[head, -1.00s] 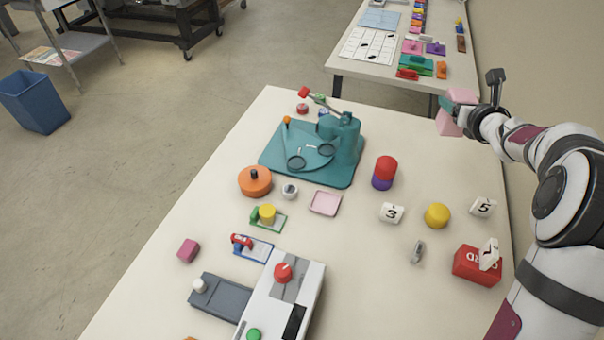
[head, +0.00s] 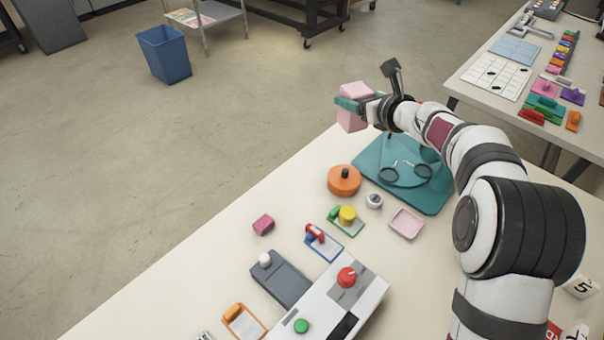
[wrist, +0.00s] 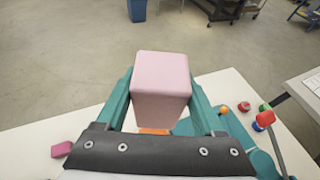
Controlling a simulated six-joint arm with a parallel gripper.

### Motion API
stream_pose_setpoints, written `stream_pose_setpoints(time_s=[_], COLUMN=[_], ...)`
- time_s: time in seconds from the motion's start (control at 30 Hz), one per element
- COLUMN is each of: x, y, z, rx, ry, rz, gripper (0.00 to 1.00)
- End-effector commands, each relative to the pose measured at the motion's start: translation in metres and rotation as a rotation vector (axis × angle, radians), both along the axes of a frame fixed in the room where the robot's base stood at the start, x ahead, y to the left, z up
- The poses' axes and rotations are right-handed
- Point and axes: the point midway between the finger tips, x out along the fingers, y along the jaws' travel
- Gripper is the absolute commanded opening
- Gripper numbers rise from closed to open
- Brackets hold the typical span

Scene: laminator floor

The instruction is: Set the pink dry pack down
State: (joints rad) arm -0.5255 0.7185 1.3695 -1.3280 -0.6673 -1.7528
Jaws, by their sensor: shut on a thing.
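The pink dry pack (head: 353,108) is a light pink block held up in the air near the far edge of the table (head: 230,215). My gripper (head: 350,104) is shut on it, with teal fingers on either side. In the wrist view the pink dry pack (wrist: 161,85) sits between the two fingers, with floor beyond it and the table edge below.
An orange round container (head: 344,180), a pink tray (head: 406,223) and a small magenta block (head: 263,224) stand on the table. A grey-white machine (head: 335,300) is at the front. The table's left part is mostly bare. A blue bin (head: 165,55) stands on the floor.

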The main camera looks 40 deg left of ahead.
Motion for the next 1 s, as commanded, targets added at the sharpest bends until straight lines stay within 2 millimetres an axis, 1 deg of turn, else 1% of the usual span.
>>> stream_pose_setpoints(time_s=[0.07, 0.33, 0.4, 0.47, 0.5, 0.6, 0.67, 0.9, 1.0], x=[-0.010, -0.010, -0.009, -0.009, -0.009, -0.010, -0.014, -0.039, -0.045], y=[0.012, 0.011, 0.011, 0.011, 0.011, 0.013, 0.022, 0.091, 0.110], z=[0.000, -0.058, -0.076, -0.086, -0.096, -0.110, -0.119, -0.163, -0.174], rx=[-0.001, -0.003, -0.002, -0.002, -0.003, -0.002, -0.003, -0.002, -0.002], ry=[0.000, 0.004, 0.004, 0.002, 0.004, 0.001, 0.001, 0.000, 0.001], rz=[0.027, 0.027, 0.026, 0.026, 0.026, 0.027, 0.028, 0.030, 0.028], gripper=[0.00, 0.00, 0.00, 0.00, 0.00, 0.00, 0.00, 0.00, 0.00])
